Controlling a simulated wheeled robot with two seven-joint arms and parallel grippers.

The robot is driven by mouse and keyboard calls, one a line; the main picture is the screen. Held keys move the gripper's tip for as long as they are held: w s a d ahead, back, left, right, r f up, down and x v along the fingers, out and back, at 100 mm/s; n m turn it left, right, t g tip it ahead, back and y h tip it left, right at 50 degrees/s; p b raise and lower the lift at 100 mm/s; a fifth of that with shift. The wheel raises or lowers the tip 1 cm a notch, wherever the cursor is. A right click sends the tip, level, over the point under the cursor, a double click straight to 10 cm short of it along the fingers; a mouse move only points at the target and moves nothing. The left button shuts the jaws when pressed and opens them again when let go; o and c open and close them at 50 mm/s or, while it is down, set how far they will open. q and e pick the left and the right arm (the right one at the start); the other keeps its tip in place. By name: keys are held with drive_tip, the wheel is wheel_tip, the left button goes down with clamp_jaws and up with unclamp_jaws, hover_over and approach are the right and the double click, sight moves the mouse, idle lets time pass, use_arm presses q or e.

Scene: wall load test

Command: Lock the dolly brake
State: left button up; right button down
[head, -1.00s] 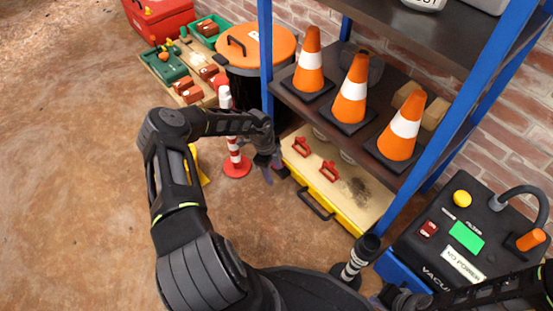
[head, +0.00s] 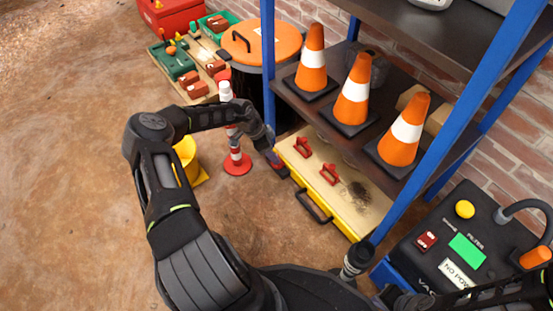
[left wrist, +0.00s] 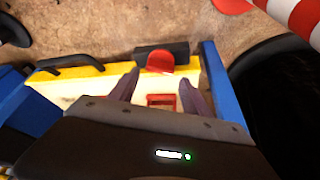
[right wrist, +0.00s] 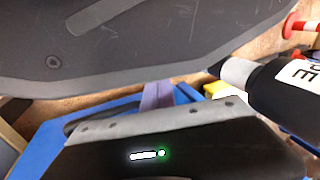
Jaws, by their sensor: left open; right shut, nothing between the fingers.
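The low yellow dolly (head: 345,222) with a pale top stands under the shelf; its front side also shows in the left wrist view (left wrist: 110,69). A red pedal (left wrist: 160,62) sits against a black block (left wrist: 178,48) at the dolly's edge. I take it for the brake; whether it is locked I cannot tell. My left gripper (head: 282,170) is at the dolly's near left corner. Its fingers (left wrist: 160,88) are open and empty, either side of the pedal in the picture; contact is unclear. My right gripper (head: 382,298) is shut and empty, low by the blue-black vacuum; its fingers show in its wrist view (right wrist: 157,95).
Red clamps (head: 302,148) stand on the dolly top, and a black handle (head: 314,207) is on its front. A blue shelf post (head: 268,75) rises beside my left gripper. A red-white post (head: 236,150) stands left of it. The vacuum (head: 470,235) is at right.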

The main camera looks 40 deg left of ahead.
use_arm(q)
drive_tip(key=b+x, duration=0.1)
drive_tip(key=x, duration=0.3)
drive_tip(key=shift+f+b, duration=0.2)
drive_tip(key=shift+b, duration=0.2)
drive_tip(key=shift+c, duration=0.5)
